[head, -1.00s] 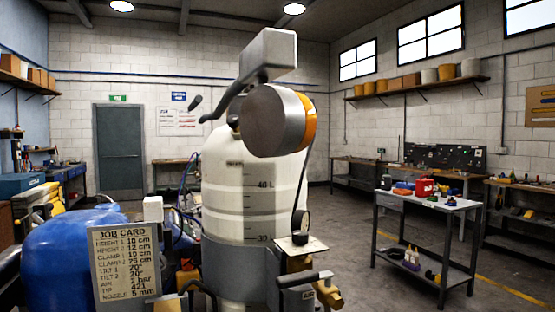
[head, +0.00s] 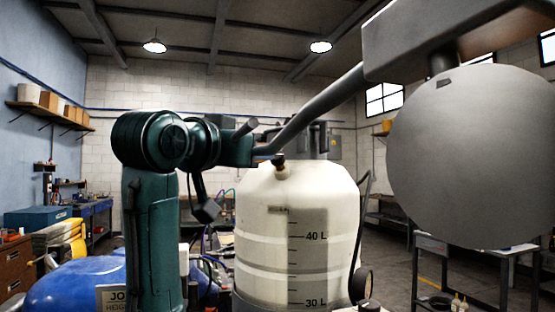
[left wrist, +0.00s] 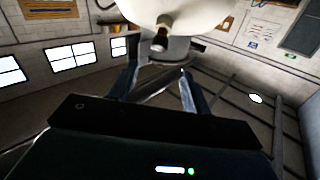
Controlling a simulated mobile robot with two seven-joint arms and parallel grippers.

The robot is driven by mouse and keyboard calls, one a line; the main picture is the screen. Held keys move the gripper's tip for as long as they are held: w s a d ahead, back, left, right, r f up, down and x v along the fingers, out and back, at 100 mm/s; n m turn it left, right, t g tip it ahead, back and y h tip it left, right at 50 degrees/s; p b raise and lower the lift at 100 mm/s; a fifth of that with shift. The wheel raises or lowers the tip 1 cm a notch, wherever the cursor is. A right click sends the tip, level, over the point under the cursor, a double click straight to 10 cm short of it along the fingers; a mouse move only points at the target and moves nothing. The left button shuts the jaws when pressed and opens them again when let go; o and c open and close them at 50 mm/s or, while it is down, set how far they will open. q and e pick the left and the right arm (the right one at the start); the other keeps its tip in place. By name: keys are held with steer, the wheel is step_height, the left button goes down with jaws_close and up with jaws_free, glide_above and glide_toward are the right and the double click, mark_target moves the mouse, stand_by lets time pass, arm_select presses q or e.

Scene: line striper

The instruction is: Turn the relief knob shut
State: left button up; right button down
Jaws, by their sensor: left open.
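The white tank (head: 295,230) stands in the middle of the head view, with litre marks on its side. A small dark and brass fitting (head: 281,163) on its shoulder looks like the relief knob; it also shows in the left wrist view (left wrist: 162,34). My left gripper (head: 266,157) is just left of this fitting in the head view, with its fingers partly hidden. In the left wrist view my left gripper (left wrist: 158,72) is open, its fingers spread, with nothing seen between them. The fitting is ahead of the fingertips. My right gripper is not in view.
A grey lever (head: 315,112) crosses above the tank close to my left gripper. A large grey disc (head: 475,160) fills the right foreground. A dial gauge (head: 361,285) hangs at the tank's right.

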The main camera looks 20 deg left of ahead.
mark_target(276, 155)
arm_select(q)
steer(key=w+p, duration=0.1)
steer(key=w, duration=0.3)
steer(key=w+d+p, duration=0.1)
steer(key=w+p, duration=0.1)
steer(key=w, duration=0.2)
steer(key=w+d+p, duration=0.1)
steer(key=w, duration=0.3)
steer(key=shift+w, duration=0.4)
steer(key=shift+c, duration=0.2)
steer(key=c, duration=0.9)
